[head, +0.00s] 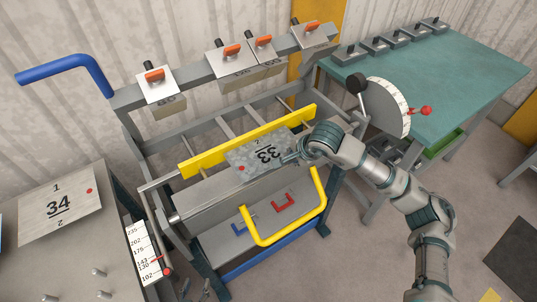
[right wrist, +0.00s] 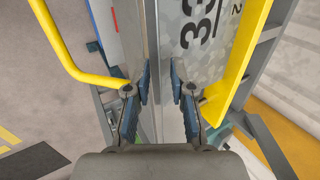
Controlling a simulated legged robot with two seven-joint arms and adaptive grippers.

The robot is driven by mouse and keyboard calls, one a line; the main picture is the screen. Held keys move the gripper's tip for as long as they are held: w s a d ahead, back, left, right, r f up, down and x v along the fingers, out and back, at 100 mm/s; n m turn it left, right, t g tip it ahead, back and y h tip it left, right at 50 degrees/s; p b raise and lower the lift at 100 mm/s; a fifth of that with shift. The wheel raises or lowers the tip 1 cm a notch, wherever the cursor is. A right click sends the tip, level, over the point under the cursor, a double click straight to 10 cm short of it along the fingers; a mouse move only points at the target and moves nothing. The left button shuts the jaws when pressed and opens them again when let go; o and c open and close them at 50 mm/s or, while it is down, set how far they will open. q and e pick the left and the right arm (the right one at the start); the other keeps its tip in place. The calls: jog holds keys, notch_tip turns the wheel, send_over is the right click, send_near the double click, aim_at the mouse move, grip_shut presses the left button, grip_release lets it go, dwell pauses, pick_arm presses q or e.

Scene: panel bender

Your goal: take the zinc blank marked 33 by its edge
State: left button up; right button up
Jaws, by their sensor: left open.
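The zinc blank marked 33 (head: 262,152), mottled grey with a red dot, lies on the panel bender's bed in front of the yellow bar (head: 215,150). In the right wrist view the blank (right wrist: 208,45) runs up the right of centre. My right gripper (head: 289,158) is at the blank's right end in the head view. Its fingertips (right wrist: 162,82) stand apart, one near the blank's edge; I cannot tell whether they touch it. Of my left gripper (head: 195,289), only the fingertips show at the bottom edge of the head view, apart from the blank.
The blank marked 34 (head: 75,212) lies on the left table. A yellow loop handle (head: 322,205) juts out in front of the bender, below my right arm. Orange-handled tools (head: 157,85) hang on the upper rail. A dial (head: 388,107) stands before the green table (head: 450,75).

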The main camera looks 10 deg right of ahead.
grip_shut()
jog(key=shift+r+p, duration=0.8)
jog(key=shift+r, duration=0.55)
jog(key=s+a+r+p, duration=0.1)
jog(key=s, duration=0.6)
jog(key=shift+a+r+p, duration=0.15)
jog(key=shift+a+p, duration=0.2)
jog(key=shift+p, duration=0.05)
jog(key=shift+w, duration=0.1)
